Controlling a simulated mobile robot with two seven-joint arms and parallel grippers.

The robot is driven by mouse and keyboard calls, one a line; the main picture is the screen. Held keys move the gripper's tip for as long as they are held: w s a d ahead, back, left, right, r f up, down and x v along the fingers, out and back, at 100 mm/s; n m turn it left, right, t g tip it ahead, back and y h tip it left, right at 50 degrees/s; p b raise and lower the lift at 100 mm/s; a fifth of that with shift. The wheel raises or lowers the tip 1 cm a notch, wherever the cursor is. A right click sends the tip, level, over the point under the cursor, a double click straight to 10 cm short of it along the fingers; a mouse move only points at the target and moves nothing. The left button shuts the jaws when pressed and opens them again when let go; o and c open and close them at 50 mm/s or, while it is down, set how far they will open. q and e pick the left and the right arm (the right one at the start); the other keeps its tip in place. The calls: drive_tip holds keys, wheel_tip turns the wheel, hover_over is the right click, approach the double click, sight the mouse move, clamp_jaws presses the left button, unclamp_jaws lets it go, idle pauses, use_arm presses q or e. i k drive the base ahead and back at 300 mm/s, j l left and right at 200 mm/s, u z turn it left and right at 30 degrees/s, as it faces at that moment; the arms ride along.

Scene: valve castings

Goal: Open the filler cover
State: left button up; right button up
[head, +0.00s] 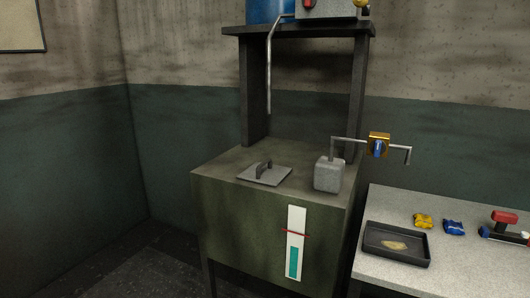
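The filler cover (265,175) is a flat grey square plate with a dark raised handle (264,167). It lies flat on the top of the olive-green tank (225,168), left of a grey block, and looks closed. Neither of my grippers shows in the head view.
A grey block (329,175) with a pipe and a yellow-and-blue valve (378,145) stands on the tank's right side. A dark shelf (300,31) with a hanging pipe (269,75) rises behind. A level gauge (296,244) is on the front. A right-hand table (375,280) holds a black tray (371,247) and valve parts.

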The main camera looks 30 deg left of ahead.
sight(264, 173)
drive_tip(key=i+j, duration=1)
drive_tip(key=k+j+u, duration=0.05)
drive_tip(key=j, duration=0.1)
